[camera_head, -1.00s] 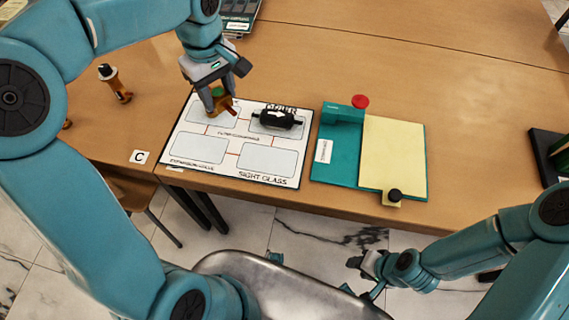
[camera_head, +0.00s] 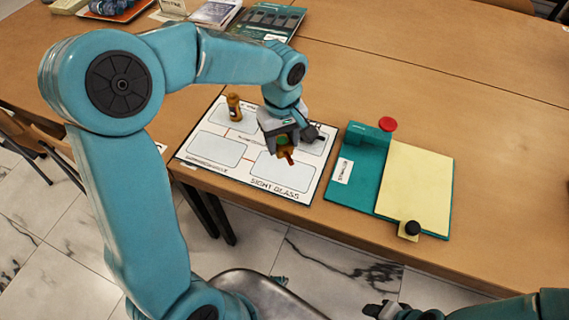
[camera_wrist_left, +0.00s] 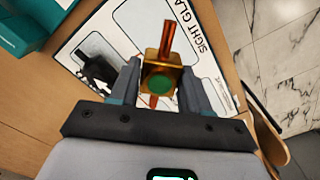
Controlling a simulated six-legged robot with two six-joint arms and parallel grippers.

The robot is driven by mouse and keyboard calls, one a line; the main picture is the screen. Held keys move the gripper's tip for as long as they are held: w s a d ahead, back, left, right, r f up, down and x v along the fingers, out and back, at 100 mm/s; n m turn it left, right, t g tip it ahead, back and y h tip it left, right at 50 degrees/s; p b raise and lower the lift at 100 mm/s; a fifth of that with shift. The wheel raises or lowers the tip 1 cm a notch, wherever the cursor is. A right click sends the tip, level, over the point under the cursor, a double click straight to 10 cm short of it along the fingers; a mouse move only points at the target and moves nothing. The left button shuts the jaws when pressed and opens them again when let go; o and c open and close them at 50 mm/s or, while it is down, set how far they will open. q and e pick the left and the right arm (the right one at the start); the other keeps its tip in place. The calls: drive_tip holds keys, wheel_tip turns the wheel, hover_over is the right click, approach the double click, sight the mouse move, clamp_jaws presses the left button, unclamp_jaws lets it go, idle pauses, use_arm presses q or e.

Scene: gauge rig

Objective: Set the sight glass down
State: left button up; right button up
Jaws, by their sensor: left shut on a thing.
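The sight glass (camera_head: 284,146) is a small brass block with a round green window and copper stubs. My left gripper (camera_head: 283,141) is shut on it, over the right part of the white labelled board (camera_head: 238,138), above the slot marked SIGHT GLASS. In the left wrist view the sight glass (camera_wrist_left: 162,78) sits between both fingers (camera_wrist_left: 160,85), copper stub pointing away. Whether it touches the board is unclear. My right gripper (camera_head: 378,309) is at the bottom edge, partly cut off; its jaws are unclear.
A brass cylinder (camera_head: 235,107) stands on the board's upper left slot. A black part (camera_wrist_left: 98,68) lies on the board, mostly hidden in the head view. Right of the board is a teal stand (camera_head: 350,189) with a yellow pad (camera_head: 420,180), red knob and black knob.

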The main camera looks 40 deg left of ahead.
sight(283, 141)
use_arm(q)
wheel_tip(283, 141, down, 8)
drive_tip(key=shift+f+b, duration=0.25)
drive_tip(key=shift+b, duration=0.1)
drive_tip(key=shift+d, duration=0.1)
drive_tip(key=shift+f, duration=0.1)
drive_tip(key=o, duration=1.2)
drive_tip(key=shift+r, duration=0.25)
wheel_tip(283, 141, up, 12)
drive_tip(key=shift+f+p, duration=0.1)
drive_tip(key=shift+p, duration=0.55)
